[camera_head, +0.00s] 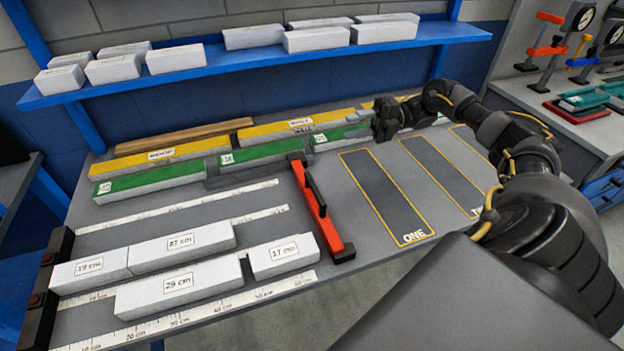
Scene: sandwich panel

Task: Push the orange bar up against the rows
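The orange bar (322,215) lies on the table right of the rows, with black end pieces and a dark upright part on it. The rows are white blocks on printed rulers: 19 cm (90,272) and 27 cm (181,250) in one, 29 cm (178,290) and 17 cm (286,257) in the nearer one. A black stop (47,285) stands at their left end. The bar appears apart from the 17 cm block by a small gap. My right gripper (384,122) is by the green-topped blocks, far from the bar; its fingers are unclear. My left gripper is not in view.
Green-topped (150,181) and yellow-topped blocks (172,153) line the back of the table. A blue shelf (250,66) with white blocks hangs above. Dark outlined fields, one marked ONE (385,200), are empty right of the bar. My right arm crosses the right side.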

